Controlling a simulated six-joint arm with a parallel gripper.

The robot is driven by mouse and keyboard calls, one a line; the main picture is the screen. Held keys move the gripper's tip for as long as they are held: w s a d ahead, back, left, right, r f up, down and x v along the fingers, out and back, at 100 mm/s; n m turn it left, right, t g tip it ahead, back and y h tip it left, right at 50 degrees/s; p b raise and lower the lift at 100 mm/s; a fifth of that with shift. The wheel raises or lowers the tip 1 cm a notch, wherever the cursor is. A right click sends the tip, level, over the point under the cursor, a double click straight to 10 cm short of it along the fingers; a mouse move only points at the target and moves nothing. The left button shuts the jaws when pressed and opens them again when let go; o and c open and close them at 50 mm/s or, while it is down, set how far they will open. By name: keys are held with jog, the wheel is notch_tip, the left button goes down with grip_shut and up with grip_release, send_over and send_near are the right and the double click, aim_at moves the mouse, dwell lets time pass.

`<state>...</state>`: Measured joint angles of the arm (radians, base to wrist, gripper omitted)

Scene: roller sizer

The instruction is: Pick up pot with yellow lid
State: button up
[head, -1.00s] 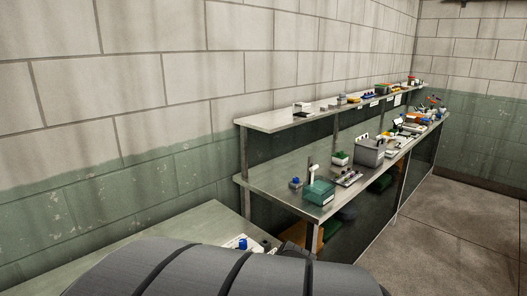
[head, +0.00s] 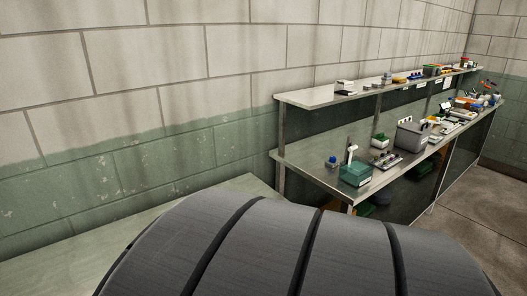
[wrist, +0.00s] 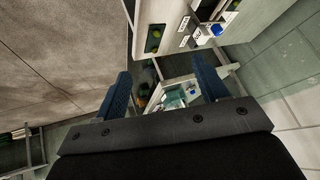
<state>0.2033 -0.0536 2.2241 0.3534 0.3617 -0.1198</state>
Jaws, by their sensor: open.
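I cannot make out a pot with a yellow lid in either view; items on the far bench are too small to tell. My gripper (wrist: 163,82) shows in the wrist view, its two blue fingers wide apart and no object between them close up. Beyond the fingers, well away, a bench area with a teal box (wrist: 172,101) shows small and tilted. The gripper is not visible in the head view, where my dark ribbed arm fills the bottom middle.
A long metal bench (head: 325,172) with an upper shelf (head: 310,97) runs along the wall. It bears a green box (head: 356,175), a grey bin (head: 411,138) and several small items. A nearer bare surface (head: 60,262) lies left. In the wrist view, a pale panel (wrist: 172,12) holds a blue part (wrist: 217,30).

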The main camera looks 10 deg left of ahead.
jog(key=w+a+r+n+g+y, duration=0.1)
jog(key=a+n+g+y, duration=0.35)
jog(key=a, duration=1.05)
jog(key=w+a+n+g+h, duration=0.15)
jog(key=a+n, duration=0.55)
jog(key=a, duration=0.8)
jog(key=s+a+n+g+h, duration=0.15)
jog(key=s+a+n, duration=0.35)
jog(key=s+a, duration=0.6)
jog(key=s+a+n+h, duration=0.2)
jog(key=s+a+n, duration=0.45)
jog(key=a, duration=0.75)
jog(key=shift+m+y, duration=0.25)
jog(key=shift+m, duration=0.65)
jog(key=f, duration=0.4)
jog(key=s+f, duration=0.1)
jog(key=f, duration=0.7)
jog(key=shift+s+a+f, duration=0.1)
jog(key=shift+s+a, duration=0.05)
jog(key=f, duration=0.2)
jog(key=d+f, duration=0.1)
jog(key=f, duration=0.1)
jog(key=shift+f, duration=0.1)
jog(key=shift+a+f, duration=0.1)
jog(key=shift+f, duration=0.45)
jog(key=c, duration=1.1)
